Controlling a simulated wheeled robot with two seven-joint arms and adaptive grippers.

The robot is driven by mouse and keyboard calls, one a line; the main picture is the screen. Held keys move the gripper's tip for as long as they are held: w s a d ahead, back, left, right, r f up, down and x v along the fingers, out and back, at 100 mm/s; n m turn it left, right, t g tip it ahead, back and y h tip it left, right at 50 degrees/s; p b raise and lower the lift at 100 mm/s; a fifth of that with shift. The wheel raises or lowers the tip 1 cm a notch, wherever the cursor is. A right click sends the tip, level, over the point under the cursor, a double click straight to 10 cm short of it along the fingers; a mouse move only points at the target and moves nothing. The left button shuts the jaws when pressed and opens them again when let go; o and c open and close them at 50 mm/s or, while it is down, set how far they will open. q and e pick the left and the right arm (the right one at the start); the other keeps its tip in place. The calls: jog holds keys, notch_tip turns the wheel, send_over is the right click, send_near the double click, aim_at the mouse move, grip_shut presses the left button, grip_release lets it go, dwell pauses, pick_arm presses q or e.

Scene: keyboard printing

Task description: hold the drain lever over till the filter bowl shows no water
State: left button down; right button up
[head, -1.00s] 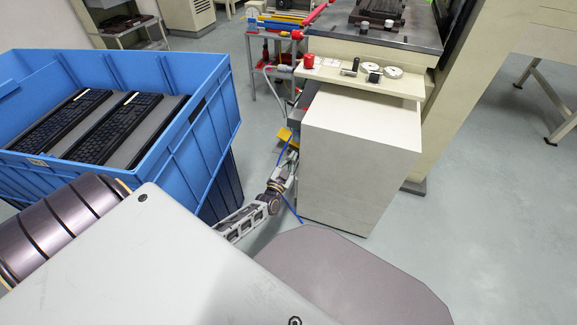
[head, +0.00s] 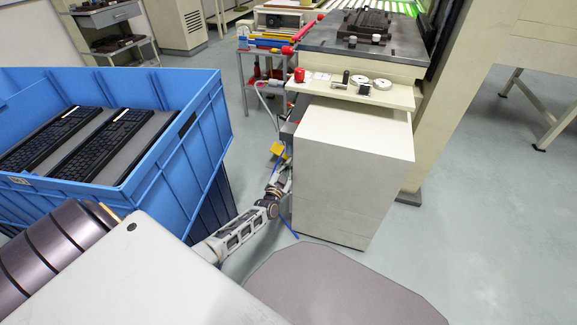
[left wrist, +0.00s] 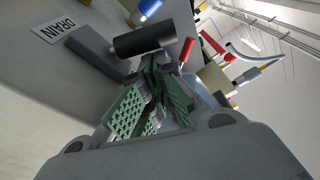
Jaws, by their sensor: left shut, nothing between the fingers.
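A white DRAIN label (left wrist: 58,27) is on the grey panel at the upper left of the left wrist view. Beside it is a lever with a flat dark grey arm (left wrist: 97,53) and a black cylindrical grip (left wrist: 144,40). My left gripper (left wrist: 154,88), with green ribbed pads, is shut and empty. Its fingertips are close to the black grip; I cannot tell whether they touch it. In the head view, my left gripper (head: 284,178) is at the left side of the pale cabinet. I cannot make out the filter bowl or any water. My right gripper is out of view.
The pale cabinet (head: 350,170) stands under the machine's shelf (head: 395,95). A blue crate (head: 207,130) with keyboards is at the left. Red-handled parts (left wrist: 187,49) and a hose (left wrist: 250,56) are near the left gripper.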

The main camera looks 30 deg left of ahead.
pick_arm(q)
jog(key=shift+s+a+f+n, duration=0.1)
jog(key=shift+a+f+n, duration=0.25)
jog(key=shift+n, duration=0.55)
jog(key=f+n, duration=0.1)
jog(key=n, duration=0.2)
jog(key=a+f+n+y+b, duration=0.1)
jog(key=n, duration=0.1)
jog(key=a+f+n+y, duration=0.1)
jog(key=n, duration=0.2)
jog(key=shift+s+a+f+n+g, duration=0.1)
jog(key=shift+s+a+n+g, duration=0.1)
jog(key=shift+s+n+g, duration=0.1)
jog(key=shift+f, duration=0.1)
dwell(0.4)
dwell(0.5)
dwell(0.9)
